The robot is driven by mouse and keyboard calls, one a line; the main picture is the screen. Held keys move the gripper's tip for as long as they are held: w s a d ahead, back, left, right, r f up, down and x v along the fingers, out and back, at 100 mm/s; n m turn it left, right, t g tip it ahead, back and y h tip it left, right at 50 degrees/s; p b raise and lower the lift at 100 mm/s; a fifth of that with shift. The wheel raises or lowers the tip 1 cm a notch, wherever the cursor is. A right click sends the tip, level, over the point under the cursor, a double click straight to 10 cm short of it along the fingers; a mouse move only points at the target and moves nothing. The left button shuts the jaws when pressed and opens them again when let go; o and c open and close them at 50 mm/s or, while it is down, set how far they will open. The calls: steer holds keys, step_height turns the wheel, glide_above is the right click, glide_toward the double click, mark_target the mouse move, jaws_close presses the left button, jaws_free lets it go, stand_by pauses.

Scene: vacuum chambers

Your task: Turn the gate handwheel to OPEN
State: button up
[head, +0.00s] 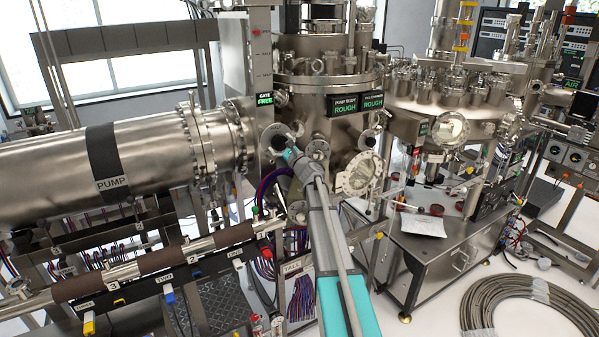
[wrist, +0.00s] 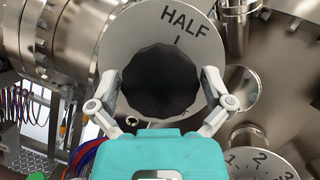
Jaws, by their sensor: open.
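The gate handwheel (wrist: 160,82) is a dark, many-sided knob in the middle of the wrist view. It sits on a round silver plate (wrist: 122,42) with HALF and a tick mark at the top. My gripper (wrist: 161,92) is open, one finger on each side of the handwheel. I cannot tell whether the fingers touch it.
A GATE FREE sign (head: 265,99) and ROUGH displays (head: 344,106) are on the chamber. A smaller numbered dial (wrist: 262,160) is below right of the handwheel. The large PUMP cylinder (head: 60,165) lies left. A round flange (head: 358,175) protrudes right of my arm.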

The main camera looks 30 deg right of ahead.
steer(key=m+h, duration=0.1)
steer(key=m, duration=0.3)
steer(key=shift+t+h, duration=0.4)
steer(key=b+v, duration=0.5)
steer(key=v, duration=0.8)
steer(key=shift+s, duration=0.4)
steer(key=shift+f, duration=0.1)
steer(key=s+a+f+n+g+y+b, duration=0.35)
steer(key=a+f+n+g, duration=0.25)
steer(key=a+f+n, duration=0.6)
steer(key=s+a+f+n+g+y+b, duration=0.4)
steer(key=a+f+n+g, duration=0.4)
steer(key=a, duration=0.7)
steer(key=s+a+f+n+g+h+b, duration=0.2)
steer(key=s+f+n, duration=0.1)
steer(key=s+f, duration=0.25)
steer(key=s+a+f+n+g+h+b, duration=0.1)
steer(key=s+a+f+n+g+h, duration=0.15)
steer(key=s+f, duration=0.3)
steer(key=s+d+f+n+g+h+b, duration=0.2)
steer(key=s+f+n+g+h+b, duration=0.1)
steer(key=s+f+n+h, duration=0.3)
steer(key=s+f+b, duration=0.1)
steer(key=s+f, duration=0.1)
steer(key=s, duration=0.2)
steer(key=shift+d+f+g, duration=0.25)
steer(key=shift+f+g, duration=0.05)
steer(key=shift+g, duration=0.05)
